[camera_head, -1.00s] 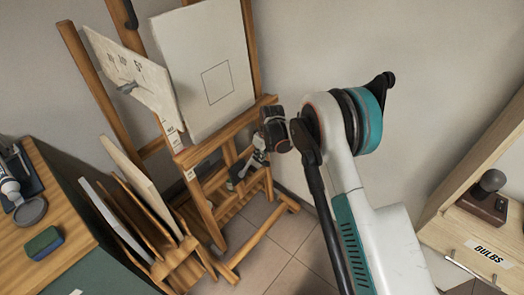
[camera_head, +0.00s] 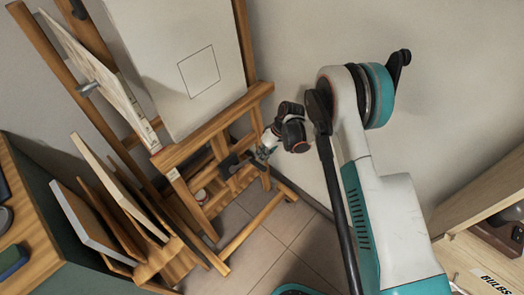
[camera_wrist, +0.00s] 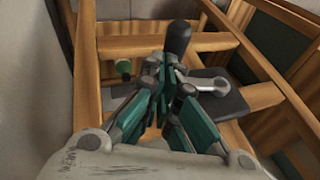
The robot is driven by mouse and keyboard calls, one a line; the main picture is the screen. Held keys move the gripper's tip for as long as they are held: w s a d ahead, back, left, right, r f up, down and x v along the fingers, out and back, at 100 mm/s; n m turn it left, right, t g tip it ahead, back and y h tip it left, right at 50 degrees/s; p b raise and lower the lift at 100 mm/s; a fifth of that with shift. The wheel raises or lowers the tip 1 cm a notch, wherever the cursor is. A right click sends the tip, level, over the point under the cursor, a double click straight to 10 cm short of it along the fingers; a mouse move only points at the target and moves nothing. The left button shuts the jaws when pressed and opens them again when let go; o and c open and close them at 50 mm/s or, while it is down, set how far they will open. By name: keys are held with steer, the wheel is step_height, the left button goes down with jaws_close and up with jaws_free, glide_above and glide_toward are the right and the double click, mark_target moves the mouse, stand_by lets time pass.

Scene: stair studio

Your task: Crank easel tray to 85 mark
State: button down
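The wooden easel (camera_head: 205,135) stands at the left-centre, its tray (camera_head: 215,127) running below a white canvas. A small white label (camera_head: 173,174) sits at the tray's left end; its marking is too small to read. My gripper (camera_head: 262,152) is below the tray's right part, beside a dark crank part (camera_head: 230,164) on the easel frame. In the wrist view, a black crank handle (camera_wrist: 178,38) stands just beyond the teal fingertips of my gripper (camera_wrist: 168,72). The fingertips are close together; whether they hold the handle is hidden. A dark grey piece (camera_wrist: 215,102) lies to the right.
Canvases and boards (camera_head: 105,215) lean in a rack left of the easel. A wood-topped cabinet (camera_head: 30,245) is at the left edge. A wooden shelf with a BULBS label (camera_head: 494,283) stands at the lower right. Tiled floor (camera_head: 275,240) is clear between them.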

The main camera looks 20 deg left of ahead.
steer(key=shift+d+f, duration=0.1)
steer(key=shift+f, duration=0.3)
steer(key=shift+r, duration=0.1)
stand_by(0.3)
